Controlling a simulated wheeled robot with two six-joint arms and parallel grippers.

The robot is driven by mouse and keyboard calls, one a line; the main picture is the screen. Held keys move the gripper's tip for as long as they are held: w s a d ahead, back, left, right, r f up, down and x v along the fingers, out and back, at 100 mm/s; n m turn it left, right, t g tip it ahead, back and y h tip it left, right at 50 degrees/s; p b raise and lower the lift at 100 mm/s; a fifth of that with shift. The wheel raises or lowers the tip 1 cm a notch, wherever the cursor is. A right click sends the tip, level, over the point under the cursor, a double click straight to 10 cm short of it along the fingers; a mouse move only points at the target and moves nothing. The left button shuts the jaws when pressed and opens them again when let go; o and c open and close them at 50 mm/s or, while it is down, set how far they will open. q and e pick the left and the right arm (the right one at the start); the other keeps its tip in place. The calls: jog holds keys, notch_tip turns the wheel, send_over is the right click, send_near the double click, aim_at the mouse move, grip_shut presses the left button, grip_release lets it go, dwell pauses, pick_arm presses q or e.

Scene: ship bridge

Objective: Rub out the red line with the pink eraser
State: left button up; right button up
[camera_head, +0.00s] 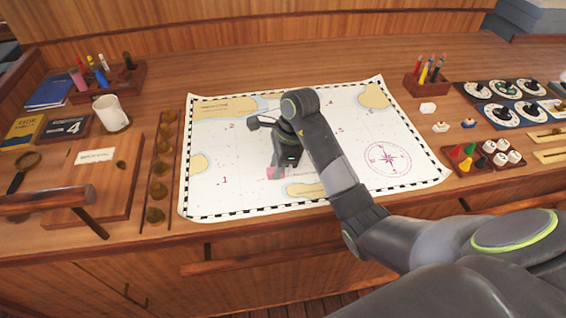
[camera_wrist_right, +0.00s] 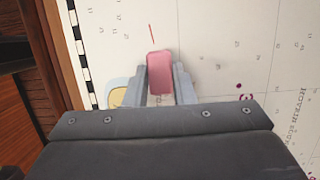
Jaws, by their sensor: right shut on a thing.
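The pink eraser (camera_wrist_right: 160,74) is between the fingers of my right gripper (camera_wrist_right: 172,82), which is shut on it. In the head view the eraser (camera_head: 272,172) shows just below the fingertips of my right gripper (camera_head: 279,172), over the lower middle of the white chart (camera_head: 240,190). I cannot tell whether it touches the paper. A short red line (camera_wrist_right: 151,33) shows on the chart in the right wrist view, just beyond the eraser's far end. In the head view the line is not clear. My left gripper is not in view.
A white mug (camera_head: 111,113) and a pen rack (camera_head: 108,80) stand left of the chart. A pencil holder (camera_head: 426,82) and a tray of game pieces (camera_head: 482,158) stand to the right. A row of brass knobs (camera_head: 157,190) borders the chart's left edge.

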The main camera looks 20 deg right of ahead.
jog(key=shift+a, duration=0.35)
jog(key=shift+w+a, duration=0.15)
jog(key=shift+a, duration=1)
jog(key=shift+a, duration=1.15)
jog(key=shift+d, duration=0.1)
jog(key=shift+d, duration=1.1)
